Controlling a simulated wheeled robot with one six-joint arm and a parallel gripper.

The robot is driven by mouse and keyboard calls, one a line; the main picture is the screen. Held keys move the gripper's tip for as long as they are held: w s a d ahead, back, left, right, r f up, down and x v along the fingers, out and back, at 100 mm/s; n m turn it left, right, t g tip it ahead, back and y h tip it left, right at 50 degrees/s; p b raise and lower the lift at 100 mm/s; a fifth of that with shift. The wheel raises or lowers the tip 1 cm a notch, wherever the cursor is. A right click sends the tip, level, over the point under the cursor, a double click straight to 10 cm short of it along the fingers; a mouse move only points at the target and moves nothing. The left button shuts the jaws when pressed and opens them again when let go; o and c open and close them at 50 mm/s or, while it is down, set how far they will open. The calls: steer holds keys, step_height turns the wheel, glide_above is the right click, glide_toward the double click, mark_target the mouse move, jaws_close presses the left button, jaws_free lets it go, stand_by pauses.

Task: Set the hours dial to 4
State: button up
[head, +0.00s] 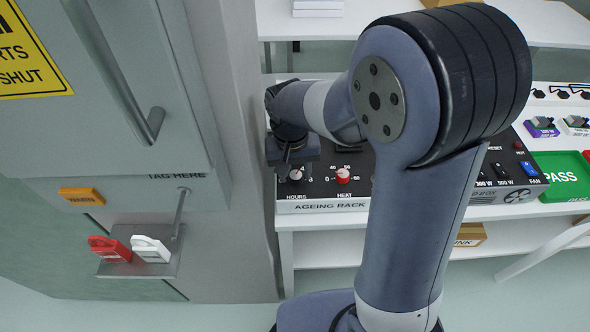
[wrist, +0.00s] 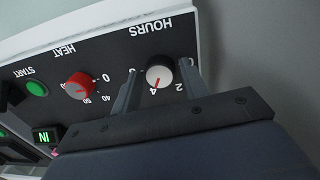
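The hours dial (wrist: 161,73) is a round light knob with a red pointer on the dark panel, under the HOURS label. In the wrist view its pointer is aimed at the 4. It also shows in the head view (head: 296,175), just below my gripper (head: 289,160). In the wrist view, my gripper (wrist: 159,70) has its two fingers apart, one on each side of the dial, with a visible gap between each finger and the knob. How far the fingertips are from the panel is hard to tell.
A red heat dial (head: 343,175) sits beside the hours dial, with a green START button (wrist: 37,89) beyond it. A grey cabinet (head: 235,150) stands close on the left. A green PASS tray (head: 562,195) lies at the right.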

mark_target(292, 175)
steer(key=shift+o, duration=1)
step_height(292, 175, up, 11)
steer(key=shift+a, duration=0.3)
steer(key=shift+f, duration=0.2)
steer(key=f, duration=1)
steer(key=shift+d+f, duration=0.35)
steer(key=shift+f, duration=0.05)
steer(key=shift+r, duration=0.15)
